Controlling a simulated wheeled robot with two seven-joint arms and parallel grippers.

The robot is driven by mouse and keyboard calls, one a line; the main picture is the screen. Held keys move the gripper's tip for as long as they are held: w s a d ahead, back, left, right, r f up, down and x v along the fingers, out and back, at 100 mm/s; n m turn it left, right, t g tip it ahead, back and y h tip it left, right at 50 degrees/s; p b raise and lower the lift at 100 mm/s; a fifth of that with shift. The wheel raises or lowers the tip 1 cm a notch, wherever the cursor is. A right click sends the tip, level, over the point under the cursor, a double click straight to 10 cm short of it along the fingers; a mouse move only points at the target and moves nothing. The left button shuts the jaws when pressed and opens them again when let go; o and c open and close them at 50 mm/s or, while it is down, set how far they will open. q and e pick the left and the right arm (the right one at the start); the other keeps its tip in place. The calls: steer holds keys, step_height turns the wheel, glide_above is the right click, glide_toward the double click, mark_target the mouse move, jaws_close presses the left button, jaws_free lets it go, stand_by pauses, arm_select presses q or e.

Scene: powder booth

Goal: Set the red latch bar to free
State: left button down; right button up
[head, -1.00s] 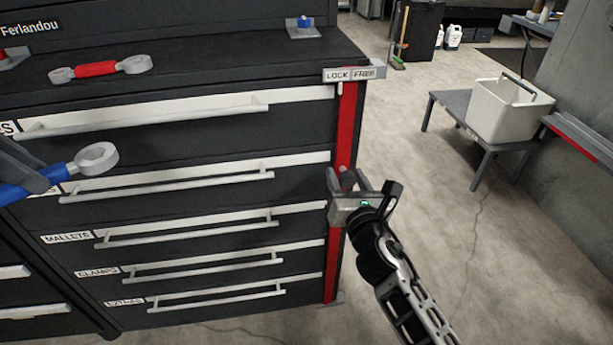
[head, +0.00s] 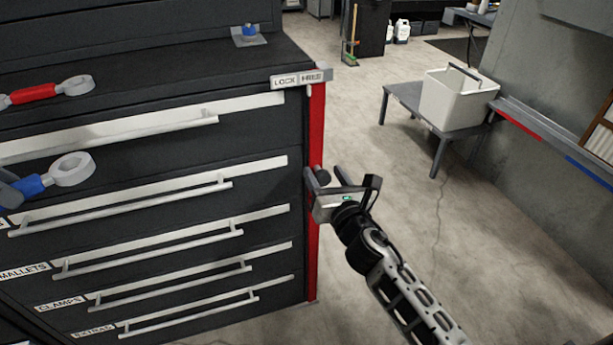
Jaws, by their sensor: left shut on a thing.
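The tall red latch bar (head: 317,130) stands upright along the cabinet's right front edge. Its top is below the FREE half of the label plate (head: 284,82), right of the LOCK half. A dark knob (head: 322,175) shows at the bar's mid-height. My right gripper (head: 328,178) is at that knob with its fingers apart, one on either side as seen here; whether they touch it I cannot tell. My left gripper (head: 8,180) is at the left picture edge, mostly cut off, shut on a blue wrench (head: 68,171) with a grey ring end.
The black drawer cabinet (head: 230,135) with long pale handles fills the left. A red wrench (head: 40,92) and a blue-knobbed block (head: 250,36) are on its top. A white bin (head: 455,100) is on a low grey table (head: 405,97). Open floor lies to the right.

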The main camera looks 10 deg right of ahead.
mark_target(33, 181)
steer(key=shift+a, duration=0.15)
arm_select(q)
steer(key=shift+r, duration=0.1)
arm_select(e)
steer(key=shift+s, duration=0.5)
arm_select(q)
steer(key=shift+f, duration=0.2)
arm_select(e)
steer(key=s+d, duration=0.1)
steer(key=s, duration=1)
steer(key=shift+d, duration=0.2)
